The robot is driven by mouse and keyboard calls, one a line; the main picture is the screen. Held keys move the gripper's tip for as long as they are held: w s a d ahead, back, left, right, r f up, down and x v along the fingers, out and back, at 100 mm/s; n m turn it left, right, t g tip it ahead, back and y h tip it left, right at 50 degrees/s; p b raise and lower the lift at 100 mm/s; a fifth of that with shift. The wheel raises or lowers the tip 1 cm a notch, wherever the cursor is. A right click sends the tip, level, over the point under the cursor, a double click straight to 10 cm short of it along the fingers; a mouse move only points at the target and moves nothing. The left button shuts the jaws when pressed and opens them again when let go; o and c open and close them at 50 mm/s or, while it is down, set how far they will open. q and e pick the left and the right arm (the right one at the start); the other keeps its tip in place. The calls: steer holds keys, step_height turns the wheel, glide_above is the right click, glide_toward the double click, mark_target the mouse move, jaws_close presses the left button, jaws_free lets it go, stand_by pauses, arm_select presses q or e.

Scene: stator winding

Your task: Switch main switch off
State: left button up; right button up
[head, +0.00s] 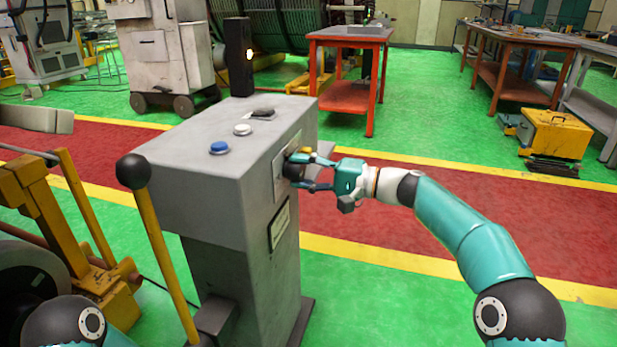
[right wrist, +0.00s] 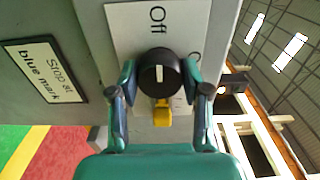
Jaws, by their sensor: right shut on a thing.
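The main switch is a round black knob (right wrist: 153,60) with a white mark, on a pale plate (right wrist: 122,22) on the side of a grey control cabinet (head: 215,165). The word "Off" stands on the plate just above the knob in the right wrist view, and the white mark lines up towards it. A second label is mostly hidden by a finger. My right gripper (right wrist: 160,76) is shut on the knob, one finger on each side. In the head view the right gripper (head: 302,171) reaches the plate from the right. My left gripper is out of view.
The cabinet top carries a blue button (head: 219,148), a white button (head: 243,130) and a dark control (head: 263,113). A black-knobbed yellow lever (head: 163,250) stands in front. A "Stop at blue mark" label (right wrist: 45,70) is beside the switch plate. Open floor lies right of the cabinet.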

steer(key=shift+s+a+f, duration=0.15)
steer(key=shift+a+f, duration=0.15)
steer(key=shift+f, duration=0.05)
steer(key=o, duration=1.1)
steer(key=shift+o, duration=0.3)
steer(key=shift+d+r, duration=0.15)
steer(key=shift+r, duration=0.05)
steer(key=shift+d, duration=0.6)
steer(key=v, duration=1)
steer(key=shift+s+d, duration=0.15)
steer(key=shift+d, duration=0.2)
